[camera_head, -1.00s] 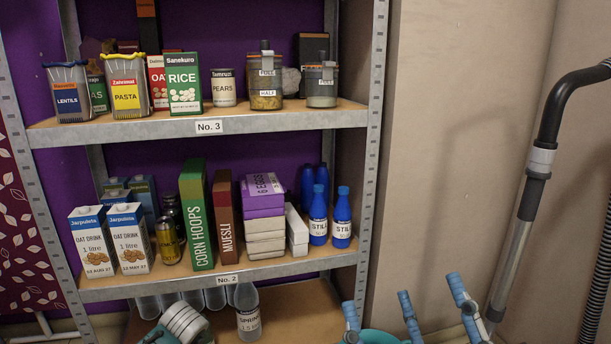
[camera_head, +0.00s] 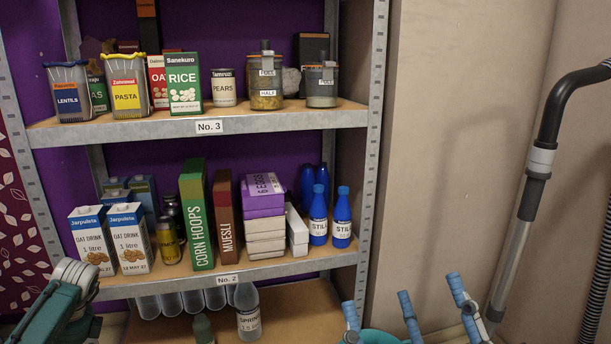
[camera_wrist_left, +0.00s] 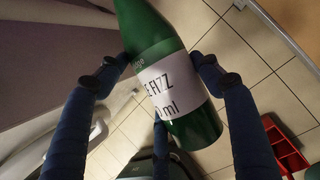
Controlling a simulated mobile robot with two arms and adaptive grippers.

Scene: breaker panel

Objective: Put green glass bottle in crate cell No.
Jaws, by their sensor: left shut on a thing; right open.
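The green glass bottle (camera_wrist_left: 175,95) with a white label fills the middle of the left wrist view, tilted. My left gripper (camera_wrist_left: 158,68) is shut on it, with blue fingers on both sides of its body. A red divided crate (camera_wrist_left: 287,150) stands on the tiled floor at the lower right of that view; its cell marks cannot be read. In the head view my left arm shows at the lower left, with its gripper and the held bottle out of frame. My right gripper (camera_head: 407,302) is open and empty, blue fingers spread at the bottom right.
A shelf unit (camera_head: 270,121) holds groceries on several levels. Clear bottles (camera_head: 248,318) and a dull green bottle top (camera_head: 203,328) show at the lowest shelf. A grey hose and tube (camera_head: 521,225) stand at the right, by a bare wall (camera_head: 470,130).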

